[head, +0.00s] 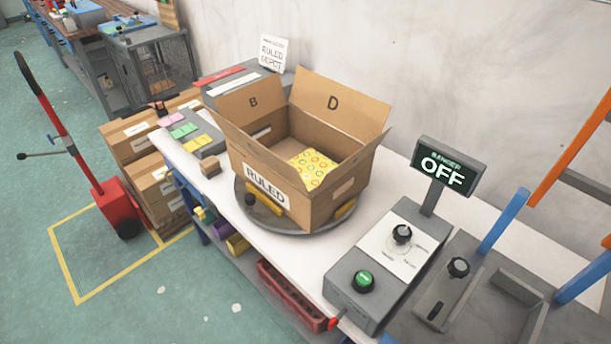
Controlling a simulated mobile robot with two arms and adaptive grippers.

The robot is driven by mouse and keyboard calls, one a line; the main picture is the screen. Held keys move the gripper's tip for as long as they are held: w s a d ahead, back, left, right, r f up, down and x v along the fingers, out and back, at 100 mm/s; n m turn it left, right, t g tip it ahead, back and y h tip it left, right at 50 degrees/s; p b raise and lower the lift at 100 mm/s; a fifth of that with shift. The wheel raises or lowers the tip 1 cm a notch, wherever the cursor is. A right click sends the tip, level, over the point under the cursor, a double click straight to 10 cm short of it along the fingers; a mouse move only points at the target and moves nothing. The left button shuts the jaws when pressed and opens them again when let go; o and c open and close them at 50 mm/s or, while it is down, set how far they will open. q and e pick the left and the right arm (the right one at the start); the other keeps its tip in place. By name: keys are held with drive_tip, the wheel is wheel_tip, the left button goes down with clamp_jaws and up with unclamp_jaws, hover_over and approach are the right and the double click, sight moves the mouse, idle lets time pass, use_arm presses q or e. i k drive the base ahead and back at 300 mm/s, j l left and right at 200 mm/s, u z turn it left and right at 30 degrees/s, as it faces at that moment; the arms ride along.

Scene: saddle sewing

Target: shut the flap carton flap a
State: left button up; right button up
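An open brown carton (318,205) with a "RULED" label on its front sits on a round grey turntable (285,226). A yellow patterned packet (312,167) lies inside. Neither of my grippers is in view.
A grey control box (380,268) with a green button and a knob stands right of the carton, beside a sign reading "OFF" (446,168). Grey blocks with coloured cards (187,131) lie left. Blue and orange bars (503,220) rise at the right.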

sight(349, 163)
drive_tip(key=k+j, duration=0.15)
drive_tip(key=j, duration=0.3)
drive_tip(key=k+j+u, duration=0.1)
drive_tip(key=j, duration=0.3)
drive_tip(key=k+j, duration=0.15)
drive_tip(key=j, duration=0.3)
drive_tip(key=u, duration=0.05)
